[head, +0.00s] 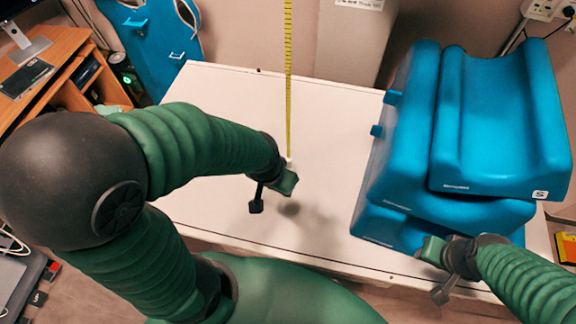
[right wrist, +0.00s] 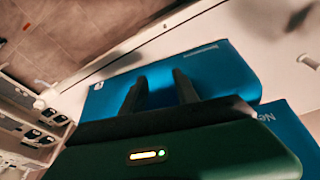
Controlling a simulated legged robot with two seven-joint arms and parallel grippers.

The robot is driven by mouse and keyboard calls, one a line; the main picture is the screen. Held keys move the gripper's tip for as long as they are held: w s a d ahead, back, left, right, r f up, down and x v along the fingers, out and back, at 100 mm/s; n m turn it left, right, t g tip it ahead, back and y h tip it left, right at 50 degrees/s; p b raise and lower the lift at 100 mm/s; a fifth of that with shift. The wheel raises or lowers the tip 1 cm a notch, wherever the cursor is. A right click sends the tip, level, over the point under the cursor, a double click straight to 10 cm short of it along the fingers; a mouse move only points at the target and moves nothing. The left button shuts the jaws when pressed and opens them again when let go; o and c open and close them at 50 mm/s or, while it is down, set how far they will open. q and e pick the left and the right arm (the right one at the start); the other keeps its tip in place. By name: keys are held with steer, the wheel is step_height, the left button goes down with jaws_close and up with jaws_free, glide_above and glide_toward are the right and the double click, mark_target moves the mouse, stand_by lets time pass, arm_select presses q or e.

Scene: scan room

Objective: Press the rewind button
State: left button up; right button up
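No button that I can make out as a rewind button shows in either view. My left gripper (head: 272,194) hangs over the white table top (head: 225,105), near the lower end of a yellow measuring tape (head: 288,80). My right gripper (head: 438,268) is at the front of the stacked blue foam blocks (head: 395,225). In the right wrist view its two dark fingers (right wrist: 160,88) stand apart with nothing held between them, and a blue block (right wrist: 220,72) lies beyond them.
The blue blocks fill the right end of the table. A wooden desk (head: 70,45) with a monitor stand (head: 28,45) is at the far left. The table's middle is clear.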

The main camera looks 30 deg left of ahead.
arm_select(q)
jaws_close()
stand_by(1.4)
